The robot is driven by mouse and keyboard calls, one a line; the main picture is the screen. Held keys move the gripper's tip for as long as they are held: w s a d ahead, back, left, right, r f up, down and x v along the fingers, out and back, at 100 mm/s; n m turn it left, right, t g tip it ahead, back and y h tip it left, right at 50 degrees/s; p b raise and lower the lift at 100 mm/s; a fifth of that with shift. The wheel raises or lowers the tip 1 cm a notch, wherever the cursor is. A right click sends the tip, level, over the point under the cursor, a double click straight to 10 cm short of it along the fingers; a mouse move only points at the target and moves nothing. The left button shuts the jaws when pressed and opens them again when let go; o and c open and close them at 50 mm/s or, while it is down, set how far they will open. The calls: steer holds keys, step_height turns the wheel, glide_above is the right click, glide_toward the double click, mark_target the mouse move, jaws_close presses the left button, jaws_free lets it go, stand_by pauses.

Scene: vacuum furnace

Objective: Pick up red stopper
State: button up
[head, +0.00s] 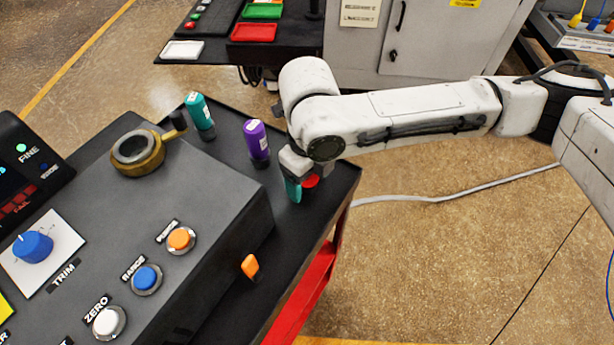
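The red stopper (311,181) shows as a small red patch near the right corner of the dark cart top. My gripper (301,186) points down right over it, and the arm hides much of the stopper. A teal piece (293,190) shows just left of the red patch, at the gripper's end; I cannot tell whether it is a fingertip or a separate object. I cannot see whether the fingers are open or shut, or whether they touch the stopper.
A purple vial (257,141) and a teal vial (200,114) stand left of my gripper. A control box (215,215) with knobs and a brass ring (137,152) fills the left. A grey cabinet (420,45) stands behind.

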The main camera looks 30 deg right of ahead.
steer(key=c, duration=1)
steer(key=shift+c, duration=0.2)
steer(key=shift+r, duration=0.15)
